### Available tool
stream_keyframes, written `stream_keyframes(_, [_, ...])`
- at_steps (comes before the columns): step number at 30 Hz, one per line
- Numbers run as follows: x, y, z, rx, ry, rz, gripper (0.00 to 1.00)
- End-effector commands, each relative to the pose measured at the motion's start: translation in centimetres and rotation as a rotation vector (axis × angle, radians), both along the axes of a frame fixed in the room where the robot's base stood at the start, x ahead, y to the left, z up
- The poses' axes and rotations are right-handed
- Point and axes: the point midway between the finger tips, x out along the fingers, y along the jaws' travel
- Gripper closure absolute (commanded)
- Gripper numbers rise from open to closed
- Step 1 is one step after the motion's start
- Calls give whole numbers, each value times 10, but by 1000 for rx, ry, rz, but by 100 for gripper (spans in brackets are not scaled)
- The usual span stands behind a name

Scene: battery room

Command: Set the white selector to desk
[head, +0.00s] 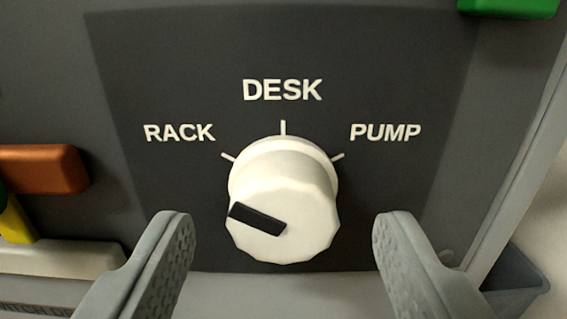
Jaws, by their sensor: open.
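The white selector (285,190) is a faceted round knob on a dark grey panel (150,60), in the middle of the head view. Its black pointer bar (257,219) runs from near the middle of its face to the left and slightly up, on the side of the RACK label (179,133). The DESK label (283,90) is straight above the knob, and the PUMP label (385,132) is at upper right. Each label has a white tick. My gripper (285,228) is open, with one finger on each side of the knob and a clear gap to it.
An orange block (42,169) sticks out at the left, with a yellow part (15,222) and a whitish block (65,260) below it. A green block (508,7) is at the top right. A blue-grey bin (515,285) is at the lower right.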

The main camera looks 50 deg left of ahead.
Motion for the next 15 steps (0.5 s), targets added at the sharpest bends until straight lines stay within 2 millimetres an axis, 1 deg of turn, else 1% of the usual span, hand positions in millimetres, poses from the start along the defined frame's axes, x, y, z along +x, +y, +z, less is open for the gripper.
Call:
stream_keyframes(3, [7, 11, 0, 1, -1, 3, 41])
stream_keyframes(6, [11, 15, 0, 0, -1, 1, 41])
stream_keyframes(15, [13, 17, 0, 0, 0, 0, 41])
